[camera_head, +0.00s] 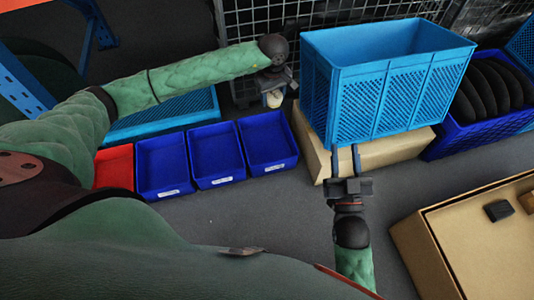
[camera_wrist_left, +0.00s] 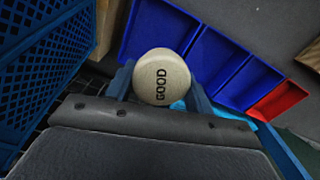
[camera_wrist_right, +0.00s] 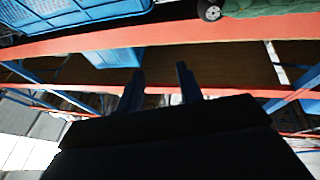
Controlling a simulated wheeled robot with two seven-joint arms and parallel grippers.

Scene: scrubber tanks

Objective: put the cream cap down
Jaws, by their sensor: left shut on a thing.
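The cream cap (camera_wrist_left: 161,77) is round, with the word GOOD on its face, and fills the middle of the left wrist view. My left gripper (camera_wrist_left: 160,88) is shut on it, one finger at each side. In the head view the cap (camera_head: 274,98) hangs below my left gripper (camera_head: 272,88), near the far edge of the rightmost blue bin and left of the light blue crate. My right gripper (camera_head: 345,160) is open and empty in front of the crate; its two parted fingers (camera_wrist_right: 160,90) show in the right wrist view.
Several dark blue bins (camera_head: 215,155) and a red bin (camera_head: 114,167) stand in a row, empty where visible. A light blue crate (camera_head: 375,90) sits on a cardboard box (camera_head: 385,158). An open cardboard box (camera_head: 430,262) is at the lower right. Grey floor lies between.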

